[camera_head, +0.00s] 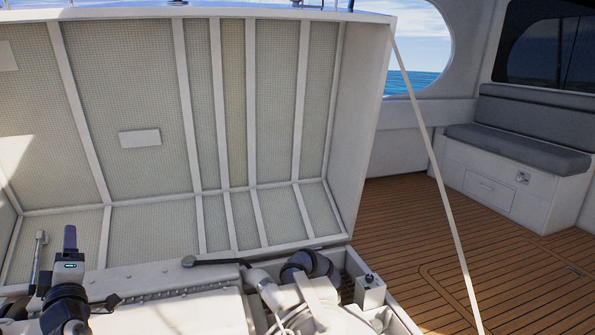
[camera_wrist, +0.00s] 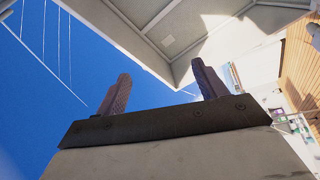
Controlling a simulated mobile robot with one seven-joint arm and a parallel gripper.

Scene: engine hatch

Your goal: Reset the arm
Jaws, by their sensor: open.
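My gripper (camera_wrist: 165,82) is open in the wrist view. Its two brown, textured fingers stand well apart with nothing between them. Blue sky and part of the raised hatch lid (camera_wrist: 162,40) show beyond the fingers. In the head view my gripper (camera_head: 70,238) is at the lower left and points upward, in front of the open lid (camera_head: 140,100). There it is seen edge-on, so the gap between the fingers is hidden. It appears apart from the lid.
The engine bay with white machinery and a black hose (camera_head: 308,264) lies open at the bottom middle. A pale strut (camera_head: 437,165) slants from the lid to the deck. Wooden deck (camera_head: 510,270) is clear at the right, before a grey-cushioned bench (camera_head: 518,148).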

